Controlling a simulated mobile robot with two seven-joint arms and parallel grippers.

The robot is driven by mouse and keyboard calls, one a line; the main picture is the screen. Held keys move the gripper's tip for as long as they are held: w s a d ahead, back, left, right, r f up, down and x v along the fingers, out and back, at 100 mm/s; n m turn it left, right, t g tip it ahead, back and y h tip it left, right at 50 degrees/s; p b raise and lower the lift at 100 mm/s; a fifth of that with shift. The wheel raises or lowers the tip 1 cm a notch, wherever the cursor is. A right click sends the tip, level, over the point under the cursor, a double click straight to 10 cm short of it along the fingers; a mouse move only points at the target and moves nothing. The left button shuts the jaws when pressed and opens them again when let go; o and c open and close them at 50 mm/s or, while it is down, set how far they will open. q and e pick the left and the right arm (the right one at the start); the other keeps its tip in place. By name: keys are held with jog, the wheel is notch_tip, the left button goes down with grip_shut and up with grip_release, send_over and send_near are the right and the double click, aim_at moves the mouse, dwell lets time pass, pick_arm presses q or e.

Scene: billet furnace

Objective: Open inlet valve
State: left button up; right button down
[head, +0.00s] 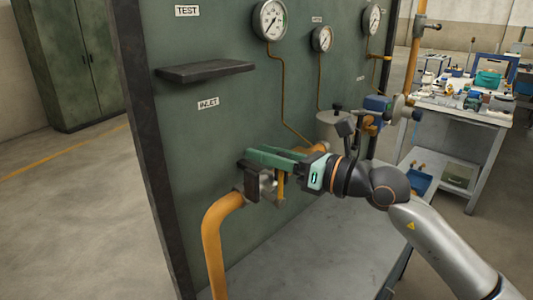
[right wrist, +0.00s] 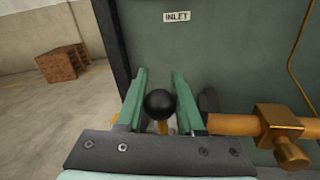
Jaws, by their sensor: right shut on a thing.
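The inlet valve (head: 267,186) sits on the orange pipe below the INLET label (head: 208,103) in the head view. Its handle ends in a black ball knob (right wrist: 159,103), seen in the right wrist view on a short brass-coloured stem. My right gripper (head: 258,160) reaches in from the right, with its green fingers on either side of the handle. It is shut on the handle; in the right wrist view the knob lies between the fingers (right wrist: 160,85). The fingers hide much of the valve in the head view. My left gripper is not in view.
The green panel (head: 200,140) stands close behind the valve, with a dark shelf (head: 205,71) and several gauges (head: 270,20) above. A blue-bodied fitting (head: 376,103) and pipework are to the right. A cluttered workbench (head: 470,112) stands farther right. The floor at left is clear.

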aim_at(253, 172)
dwell(0.9)
jog(key=s+a+n+b, duration=0.1)
jog(key=s+a+f+n+b, duration=0.1)
jog(key=n, duration=0.1)
jog(key=shift+s+a+n+h, duration=0.1)
jog(key=shift+a+n+h, duration=0.05)
jog(key=shift+n+h, duration=0.2)
jog(key=shift+s+a+n, duration=0.15)
jog(key=shift+n, duration=0.1)
jog(key=c, duration=0.5)
grip_release()
jog(key=shift+c, duration=0.2)
